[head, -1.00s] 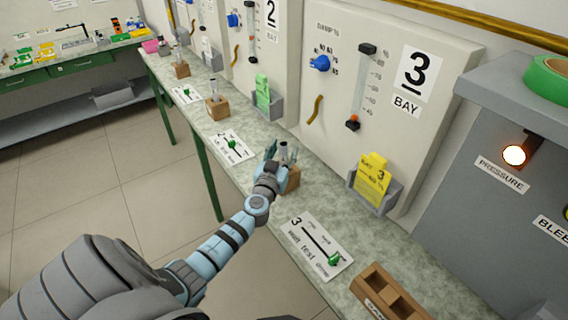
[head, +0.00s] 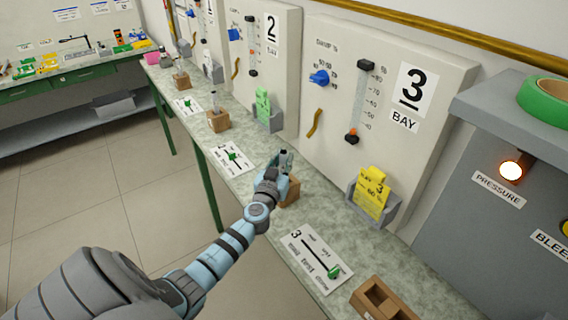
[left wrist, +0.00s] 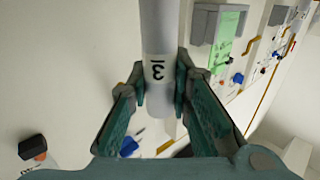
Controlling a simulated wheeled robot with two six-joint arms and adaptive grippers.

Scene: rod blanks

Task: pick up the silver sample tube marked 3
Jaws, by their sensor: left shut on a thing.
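The silver sample tube (left wrist: 157,45) stands large in the left wrist view, with a black 3 on a white label. My left gripper (left wrist: 162,95) is shut on it, one finger on each side of the label. One tube end shows just past the fingertips; the other runs out of the picture. In the head view my left gripper (head: 282,165) is over the small wooden block (head: 291,190) in front of the bay 3 panel. There the tube is mostly hidden by the fingers, and I cannot tell whether it is clear of the block. My right gripper is not in view.
The bay 3 panel (head: 350,125) rises behind the bench. A yellow card (head: 371,190) sits in a grey holder to the right. A white lever plate (head: 313,258) and a wooden tray (head: 385,300) lie nearer. Another wooden block (head: 218,121) stands farther along.

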